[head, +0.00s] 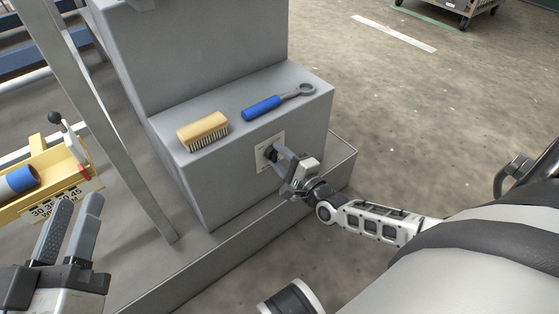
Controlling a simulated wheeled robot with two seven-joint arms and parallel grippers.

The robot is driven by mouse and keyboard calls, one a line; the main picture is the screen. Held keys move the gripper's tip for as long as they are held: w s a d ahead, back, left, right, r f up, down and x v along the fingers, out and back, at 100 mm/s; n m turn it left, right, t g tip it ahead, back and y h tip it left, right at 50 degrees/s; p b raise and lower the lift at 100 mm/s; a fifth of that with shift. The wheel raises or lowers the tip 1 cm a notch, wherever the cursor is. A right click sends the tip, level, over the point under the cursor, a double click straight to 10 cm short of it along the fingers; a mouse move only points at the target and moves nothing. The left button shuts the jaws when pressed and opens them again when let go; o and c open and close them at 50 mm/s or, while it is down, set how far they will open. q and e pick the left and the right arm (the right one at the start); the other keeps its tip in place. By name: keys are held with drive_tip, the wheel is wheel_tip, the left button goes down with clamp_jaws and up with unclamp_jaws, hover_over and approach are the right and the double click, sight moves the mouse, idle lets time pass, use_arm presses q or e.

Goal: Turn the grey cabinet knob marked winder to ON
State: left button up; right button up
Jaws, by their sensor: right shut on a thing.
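The grey cabinet (195,185) stands in the middle of the head view. A pale square plate (262,163) is on its front face, with the dark winder knob (269,153) on it, mostly hidden by my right gripper. My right gripper (275,154) is at the plate, its fingers shut on the knob. The plate's markings and the knob's setting are too small and covered to read. My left gripper (75,228) is at the lower left, away from the cabinet, with its two fingers apart and nothing between them.
A wooden brush (203,131) and a blue-handled ring wrench (277,102) lie on the cabinet's ledge. A grey post (110,130) rises left of the cabinet. A yellow scaled fixture (55,180) with a black ball lever (55,118) is at the left.

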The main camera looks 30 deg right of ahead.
drive_tip(key=m, duration=0.1)
drive_tip(key=m+b, duration=0.1)
drive_tip(key=shift+a+f+m, duration=0.1)
drive_tip(key=shift+f+m, duration=0.1)
drive_tip(key=shift+m, duration=0.1)
use_arm(q)
drive_tip(key=shift+w+a+r+m+t+h+b, duration=0.1)
drive_tip(key=shift+r+m+t+h+b, duration=0.25)
drive_tip(key=shift+r+m+t+h, duration=0.6)
drive_tip(key=shift+w+a+r+m+t+h+b, duration=0.1)
drive_tip(key=shift+r+m+t+h+b, duration=0.35)
drive_tip(key=shift+r+m, duration=1)
use_arm(e)
drive_tip(key=shift+r+m, duration=0.1)
drive_tip(key=shift+m, duration=1.3)
use_arm(q)
drive_tip(key=shift+r, duration=0.1)
use_arm(e)
drive_tip(key=o, duration=1)
drive_tip(key=shift+s, duration=0.1)
